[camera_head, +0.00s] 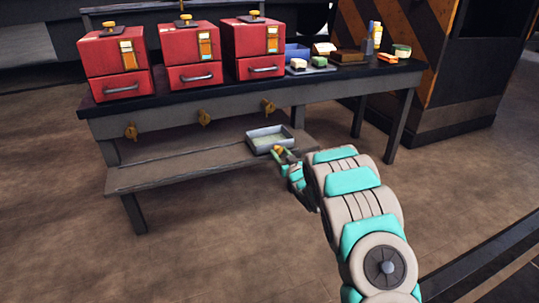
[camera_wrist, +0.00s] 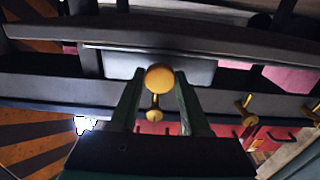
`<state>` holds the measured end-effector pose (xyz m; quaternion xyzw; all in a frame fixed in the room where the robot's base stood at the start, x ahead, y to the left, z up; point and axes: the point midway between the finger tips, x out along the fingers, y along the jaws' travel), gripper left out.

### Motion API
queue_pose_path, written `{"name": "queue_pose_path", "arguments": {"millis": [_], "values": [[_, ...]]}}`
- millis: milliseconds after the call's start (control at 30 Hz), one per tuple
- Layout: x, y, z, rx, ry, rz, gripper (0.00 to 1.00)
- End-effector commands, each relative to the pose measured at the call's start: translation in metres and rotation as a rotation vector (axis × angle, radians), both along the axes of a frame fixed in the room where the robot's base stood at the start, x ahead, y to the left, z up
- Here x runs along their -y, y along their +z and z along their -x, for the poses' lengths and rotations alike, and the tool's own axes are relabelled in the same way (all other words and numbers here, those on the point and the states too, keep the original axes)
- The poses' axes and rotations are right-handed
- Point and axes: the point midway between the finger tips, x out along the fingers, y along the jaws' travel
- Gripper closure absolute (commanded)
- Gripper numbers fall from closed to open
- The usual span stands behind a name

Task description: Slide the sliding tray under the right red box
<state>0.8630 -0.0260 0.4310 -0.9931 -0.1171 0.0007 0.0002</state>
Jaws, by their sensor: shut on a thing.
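The sliding tray (camera_head: 273,147) is a shallow grey tray at the right end of the bench's lower shelf, slightly right of below the right red box (camera_head: 250,48). My gripper (camera_head: 281,154) is at the tray's front, shut on its round yellow knob (camera_head: 277,149). In the wrist view, which looks upside down, my gripper's fingers (camera_wrist: 158,78) stand on both sides of the yellow knob (camera_wrist: 160,76), with the grey tray (camera_wrist: 122,66) behind it. The arm hides part of the shelf's right end.
The left red box (camera_head: 112,60) and middle red box (camera_head: 188,52) stand on the bench top (camera_head: 360,80). Several small items lie to their right. Yellow valve-like handles (camera_head: 204,118) hang on the bench's front rail. The shelf (camera_head: 170,172) is clear left of the tray.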

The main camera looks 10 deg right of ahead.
Motion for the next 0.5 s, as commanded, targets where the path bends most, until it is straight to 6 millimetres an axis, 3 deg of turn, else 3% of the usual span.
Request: {"name": "queue_pose_path", "arguments": {"millis": [433, 467, 500], "values": [[0.0073, 0.0024, -0.0025, 0.005, -0.005, -0.002, 1.0], [0.0074, 0.0026, -0.0025, 0.006, -0.005, -0.002, 0.52], [0.0075, 0.0026, -0.0025, 0.006, -0.005, -0.002, 0.48]]}}
